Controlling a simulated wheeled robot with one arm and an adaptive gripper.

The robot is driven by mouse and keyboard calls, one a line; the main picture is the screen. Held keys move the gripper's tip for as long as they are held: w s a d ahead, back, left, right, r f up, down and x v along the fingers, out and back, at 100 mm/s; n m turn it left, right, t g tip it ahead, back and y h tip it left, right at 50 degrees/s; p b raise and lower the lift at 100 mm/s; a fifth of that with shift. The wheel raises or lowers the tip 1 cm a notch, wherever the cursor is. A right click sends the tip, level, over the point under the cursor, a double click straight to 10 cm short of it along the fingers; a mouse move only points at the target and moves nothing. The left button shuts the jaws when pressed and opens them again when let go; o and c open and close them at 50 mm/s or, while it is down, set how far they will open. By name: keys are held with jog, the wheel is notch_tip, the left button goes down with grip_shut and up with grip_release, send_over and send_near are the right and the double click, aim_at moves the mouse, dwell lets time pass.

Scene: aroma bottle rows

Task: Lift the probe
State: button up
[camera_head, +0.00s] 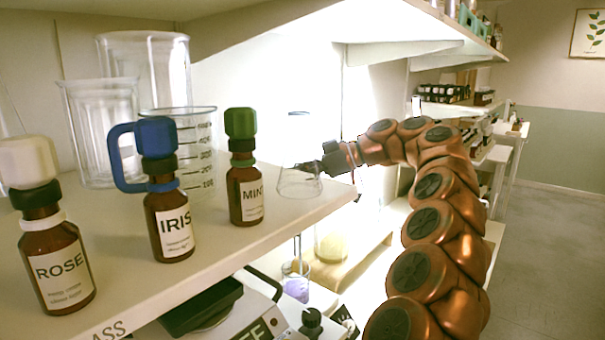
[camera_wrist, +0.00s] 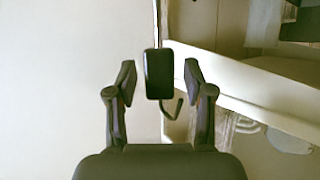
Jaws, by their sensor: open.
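My gripper (camera_head: 312,167) is at shelf height in the head view, behind the clear conical flask near the shelf's right end, so its fingertips are partly hidden. In the wrist view the two fingers (camera_wrist: 160,82) stand apart. Between them is a black block (camera_wrist: 159,74) with a thin metal rod above it and a small hook at its lower right; it looks like the probe. Gaps show on both sides of the block, so neither finger touches it. In the head view a thin rod (camera_head: 298,248) stands in a beaker (camera_head: 296,287) with purple contents, below the shelf.
The shelf (camera_head: 215,255) holds ROSE (camera_head: 62,268), IRIS (camera_head: 170,225) and MINT (camera_head: 247,195) bottles, clear beakers (camera_head: 190,135) and the conical flask (camera_head: 300,183). A device with a knob (camera_head: 311,318) sits below. The aisle floor (camera_head: 545,240) at right is clear.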

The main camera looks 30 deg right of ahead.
jog(key=v, duration=0.7)
dwell(0.9)
jog(key=shift+s+d+r, duration=0.1)
jog(key=shift+d, duration=0.1)
jog(key=shift+s, duration=0.1)
dwell(0.5)
